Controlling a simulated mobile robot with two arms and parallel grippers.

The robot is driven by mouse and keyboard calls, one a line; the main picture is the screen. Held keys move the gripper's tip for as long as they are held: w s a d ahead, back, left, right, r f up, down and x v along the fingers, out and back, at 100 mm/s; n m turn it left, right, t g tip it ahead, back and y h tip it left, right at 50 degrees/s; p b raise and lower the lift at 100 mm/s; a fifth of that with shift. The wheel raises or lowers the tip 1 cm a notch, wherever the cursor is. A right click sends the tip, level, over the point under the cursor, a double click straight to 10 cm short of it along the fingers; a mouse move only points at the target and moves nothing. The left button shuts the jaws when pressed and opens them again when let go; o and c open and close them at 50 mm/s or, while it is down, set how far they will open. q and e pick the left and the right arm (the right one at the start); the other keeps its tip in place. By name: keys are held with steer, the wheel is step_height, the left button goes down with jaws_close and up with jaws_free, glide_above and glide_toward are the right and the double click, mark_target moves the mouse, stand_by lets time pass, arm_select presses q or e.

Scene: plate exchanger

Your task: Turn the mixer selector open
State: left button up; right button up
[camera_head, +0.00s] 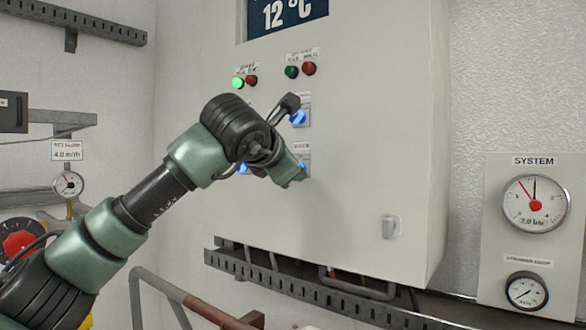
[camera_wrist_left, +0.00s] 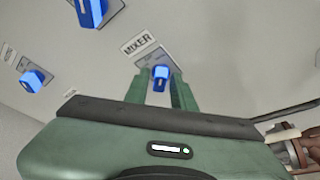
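The mixer selector (camera_wrist_left: 161,73) is a small blue knob on a grey plate under the label "MIXER" in the left wrist view. In the head view it is mostly hidden behind my left gripper (camera_head: 293,176), with some blue showing (camera_head: 303,162). In the left wrist view, the two green fingers of my left gripper (camera_wrist_left: 160,88) are apart, one on each side of the knob, with a gap beside it. I cannot tell whether the fingertips reach past its front face. My right gripper is not in view.
Two other blue selectors (camera_head: 300,117) (camera_head: 243,168) are close by on the white cabinet (camera_head: 370,150). Above them are green and red lamps (camera_head: 238,83) and a "12 °C" display (camera_head: 287,14). A grey latch (camera_head: 391,227) is at lower right. A slotted cable tray (camera_head: 300,287) runs below.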

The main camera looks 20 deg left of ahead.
arm_select(q)
steer(key=shift+o, duration=0.2)
steer(key=b+v, duration=0.3)
steer(key=v, duration=0.4)
steer(key=shift+s+r, duration=0.15)
steer(key=shift+s, duration=0.2)
